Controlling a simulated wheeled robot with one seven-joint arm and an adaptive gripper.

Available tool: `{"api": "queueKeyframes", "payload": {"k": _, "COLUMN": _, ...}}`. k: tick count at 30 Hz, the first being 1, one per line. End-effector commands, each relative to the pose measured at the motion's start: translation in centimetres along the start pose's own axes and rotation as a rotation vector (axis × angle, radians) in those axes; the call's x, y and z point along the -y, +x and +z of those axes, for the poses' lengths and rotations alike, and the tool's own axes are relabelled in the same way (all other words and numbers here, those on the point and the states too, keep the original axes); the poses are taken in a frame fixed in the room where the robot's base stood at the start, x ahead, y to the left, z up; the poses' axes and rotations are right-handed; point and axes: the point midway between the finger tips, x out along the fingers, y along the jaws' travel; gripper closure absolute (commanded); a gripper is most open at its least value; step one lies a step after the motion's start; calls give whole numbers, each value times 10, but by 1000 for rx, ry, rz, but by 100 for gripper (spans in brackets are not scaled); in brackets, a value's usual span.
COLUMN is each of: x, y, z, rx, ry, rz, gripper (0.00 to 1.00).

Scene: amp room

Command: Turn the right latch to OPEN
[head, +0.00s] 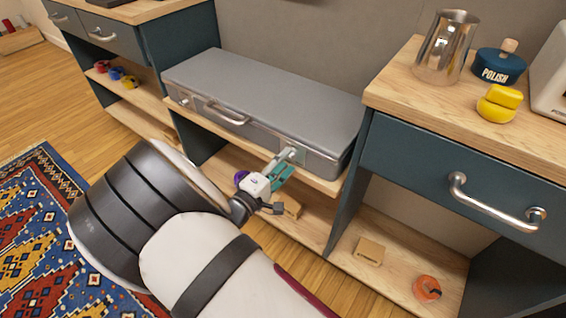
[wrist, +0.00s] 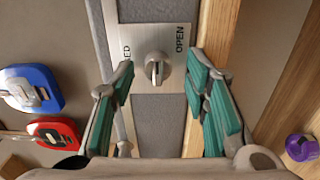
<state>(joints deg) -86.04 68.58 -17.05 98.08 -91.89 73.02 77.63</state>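A closed grey metal case (head: 265,88) lies on a wooden shelf between two cabinets. In the wrist view, its right latch is a round metal knob (wrist: 157,69) with a raised grip, on a silver plate (wrist: 150,38). The plate reads OPEN at right; at left only "ED" shows. The knob's grip lies along the picture's vertical, between the two words. My gripper (wrist: 165,68) is open, its teal-padded fingers on either side of the knob with gaps showing. In the head view, my gripper (head: 284,168) is at the case's front right, largely covering the latch.
The case handle (head: 227,113) is left of my gripper. The right cabinet has a protruding drawer handle (head: 497,203). A steel pitcher (head: 446,47), polish tin (head: 498,68) and yellow object (head: 499,102) stand on it. Blue (wrist: 32,87) and red (wrist: 55,132) tape measures show in the wrist view.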

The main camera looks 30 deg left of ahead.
Motion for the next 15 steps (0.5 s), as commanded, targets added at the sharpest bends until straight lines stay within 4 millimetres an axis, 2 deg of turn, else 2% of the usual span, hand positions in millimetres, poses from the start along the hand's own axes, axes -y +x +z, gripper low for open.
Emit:
{"api": "queueKeyframes", "payload": {"k": 8, "x": -1, "y": -6, "z": -1, "rx": -1, "ry": 1, "rz": 1, "gripper": 58}}
{"api": "queueKeyframes", "payload": {"k": 15, "x": -1, "y": -42, "z": -1, "rx": -3, "ry": 1, "rz": 1, "gripper": 58}}
